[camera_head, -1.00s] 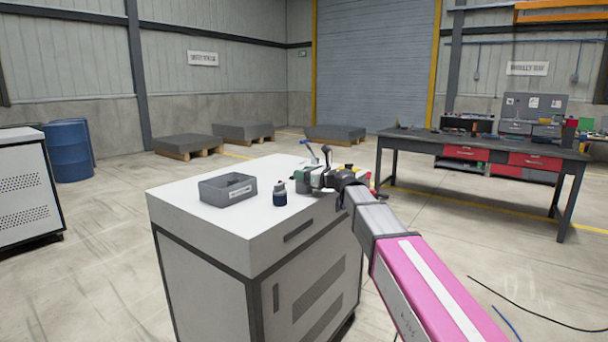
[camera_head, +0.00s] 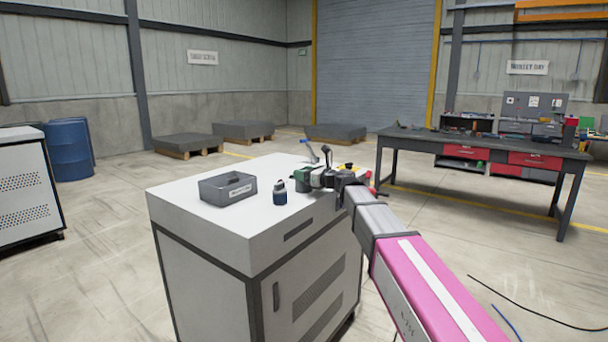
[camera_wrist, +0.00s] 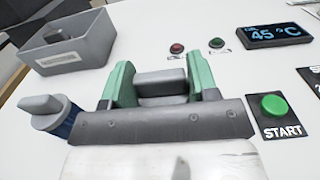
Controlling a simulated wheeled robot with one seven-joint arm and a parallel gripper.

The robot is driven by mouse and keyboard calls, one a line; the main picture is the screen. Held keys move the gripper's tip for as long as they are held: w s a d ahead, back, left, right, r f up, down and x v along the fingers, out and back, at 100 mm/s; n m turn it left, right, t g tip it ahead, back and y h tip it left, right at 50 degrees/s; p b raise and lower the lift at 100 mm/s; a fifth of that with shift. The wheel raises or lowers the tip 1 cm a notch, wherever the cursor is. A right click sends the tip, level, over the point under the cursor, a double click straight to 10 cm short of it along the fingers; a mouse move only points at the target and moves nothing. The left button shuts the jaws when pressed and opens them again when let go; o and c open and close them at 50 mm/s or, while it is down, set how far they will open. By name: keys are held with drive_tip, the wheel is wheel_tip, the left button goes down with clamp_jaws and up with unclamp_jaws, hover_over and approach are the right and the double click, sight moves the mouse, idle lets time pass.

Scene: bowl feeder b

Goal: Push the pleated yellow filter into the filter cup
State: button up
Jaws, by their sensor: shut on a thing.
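My gripper (camera_wrist: 163,82) has two green fingers, with a dark grey block (camera_wrist: 163,88) between them. It is shut on that block, low over the white cabinet top. In the head view my gripper (camera_head: 308,176) is at the cabinet's right side, and its fingers are small and partly hidden. I cannot make out a pleated yellow filter or a filter cup in either view. A small yellow spot (camera_head: 349,167) shows behind my wrist in the head view, too small to identify.
A grey bin (camera_head: 213,197) with a white label stands left on the cabinet top (camera_head: 180,190); the wrist view shows a dark thing inside. Beyond the fingers are small buttons, a display (camera_wrist: 278,35) and a green START button (camera_wrist: 274,105).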

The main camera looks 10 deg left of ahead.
drive_tip(key=o, duration=1)
drive_tip(key=shift+o, duration=0.2)
drive_tip(key=v, duration=1.1)
drive_tip(key=s+d+f+n+g+h, duration=0.1)
drive_tip(key=s+d+f+n+h, duration=0.15)
drive_tip(key=d+f+n, duration=0.4)
drive_tip(key=s+d+f+n+g+h, duration=0.1)
drive_tip(key=s+d+f+h, duration=0.15)
drive_tip(key=f, duration=0.75)
drive_tip(key=s+d+f+n+g+h, duration=0.1)
drive_tip(key=d+f+n+h, duration=0.2)
drive_tip(key=d+f, duration=0.35)
drive_tip(key=s+d+f+n+g+h, duration=0.2)
drive_tip(key=s+d+f+n+h, duration=0.2)
drive_tip(key=d+f, duration=0.5)
drive_tip(key=s+d+f+n+g+h, duration=0.2)
drive_tip(key=s+d+f+n+h, duration=0.2)
drive_tip(key=s+d+f+n, duration=0.4)
drive_tip(key=s+d+f, duration=0.1)
drive_tip(key=s+d, duration=0.1)
drive_tip(key=shift+s+f+h, duration=0.25)
drive_tip(key=shift+f+h, duration=0.05)
drive_tip(key=shift+f, duration=0.05)
